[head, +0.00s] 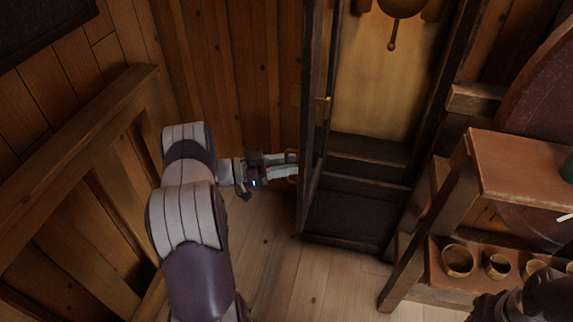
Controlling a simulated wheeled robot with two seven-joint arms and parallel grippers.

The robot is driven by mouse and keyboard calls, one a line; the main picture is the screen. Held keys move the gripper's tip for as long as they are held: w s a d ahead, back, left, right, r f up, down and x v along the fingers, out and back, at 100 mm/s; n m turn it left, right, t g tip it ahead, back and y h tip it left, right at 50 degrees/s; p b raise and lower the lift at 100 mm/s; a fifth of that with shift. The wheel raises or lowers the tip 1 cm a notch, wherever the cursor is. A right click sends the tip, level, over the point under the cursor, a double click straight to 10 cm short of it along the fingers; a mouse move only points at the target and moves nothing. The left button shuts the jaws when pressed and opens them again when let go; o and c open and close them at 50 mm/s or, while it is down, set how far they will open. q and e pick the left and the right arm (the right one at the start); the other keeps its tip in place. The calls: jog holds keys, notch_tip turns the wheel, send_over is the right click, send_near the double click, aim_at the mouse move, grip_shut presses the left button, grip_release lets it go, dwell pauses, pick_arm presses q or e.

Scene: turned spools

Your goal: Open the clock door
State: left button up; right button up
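The clock (350,215) is a tall dark wooden case with a pale golden back panel inside, and a brass pendulum (392,42) hangs at its top. Its door (314,110) stands open on the left side, seen nearly edge-on, with a small brass handle (322,109). My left gripper (292,165) is at the outer side of the door, beside its lower part. Its fingertips lie close to the door edge; I cannot tell if they touch it or how far apart they are. Part of my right arm shows at the bottom right, its fingertips hidden.
A wooden shelf unit (525,165) stands to the right, with several round bowls (458,261) on its lower shelf. A wooden railing (75,160) runs along the left. Bare plank floor (290,275) lies in front of the clock.

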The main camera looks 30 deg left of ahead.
pick_arm(q)
jog(key=b+v, duration=0.1)
jog(key=v, duration=1.1)
jog(key=shift+s+a+b, duration=0.25)
jog(key=shift+b, duration=0.05)
